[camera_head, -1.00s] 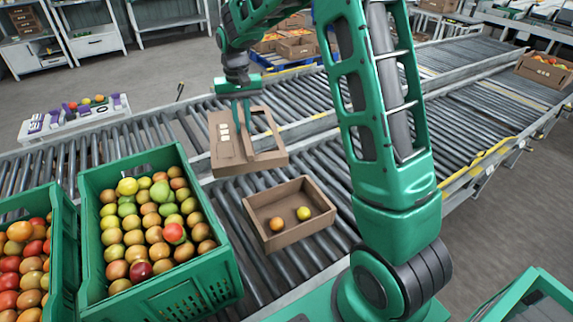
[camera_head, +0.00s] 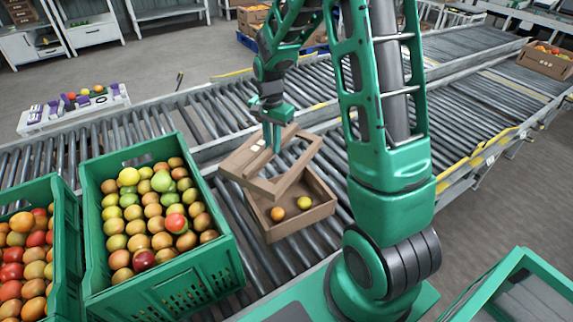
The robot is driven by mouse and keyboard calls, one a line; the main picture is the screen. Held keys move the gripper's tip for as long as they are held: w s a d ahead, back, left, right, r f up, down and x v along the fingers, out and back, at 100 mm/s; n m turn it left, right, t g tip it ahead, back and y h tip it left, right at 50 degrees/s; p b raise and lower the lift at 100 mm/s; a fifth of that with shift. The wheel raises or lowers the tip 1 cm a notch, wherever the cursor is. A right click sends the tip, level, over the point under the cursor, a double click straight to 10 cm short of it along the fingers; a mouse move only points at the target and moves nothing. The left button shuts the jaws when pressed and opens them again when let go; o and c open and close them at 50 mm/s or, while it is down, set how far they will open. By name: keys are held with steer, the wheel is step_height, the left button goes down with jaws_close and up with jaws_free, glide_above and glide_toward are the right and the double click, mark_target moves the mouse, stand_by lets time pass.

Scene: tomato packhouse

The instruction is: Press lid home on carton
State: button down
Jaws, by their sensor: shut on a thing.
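The open cardboard carton (camera_head: 300,226) sits on the roller conveyor with one orange fruit and one yellow fruit inside. The brown cardboard lid (camera_head: 284,189) has cut-out openings and pale labels on one side. It is tilted, above and over the back left part of the carton, and hides that part of the rim. My gripper (camera_head: 271,146) points down and is shut on the lid's middle bar. Whether the lid touches the carton's rim cannot be told.
Green crates full of tomatoes stand at the left, the nearer one (camera_head: 196,284) close beside the carton. The roller conveyor (camera_head: 190,122) is clear behind. Another carton (camera_head: 546,62) with fruit stands at the far right.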

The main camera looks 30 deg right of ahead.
mark_target(290, 162)
steer(key=s+f+m, duration=0.1)
steer(key=s+m, duration=0.1)
steer(key=s+d+f+m, duration=0.1)
steer(key=s+f+m, duration=0.1)
steer(key=s+d+f+m, duration=0.1)
steer(key=s+m, duration=0.1)
steer(key=s, duration=0.1)
steer(key=shift+s+f, duration=0.1)
steer(key=shift+f, duration=0.25)
step_height(290, 162, down, 6)
steer(key=shift+f, duration=0.1)
stand_by(0.3)
steer(key=shift+a, duration=0.1)
steer(key=shift+f, duration=1.5)
stand_by(1.7)
steer(key=c, duration=1.6)
jaws_free()
steer(key=c, duration=0.3)
steer(key=shift+c, duration=0.2)
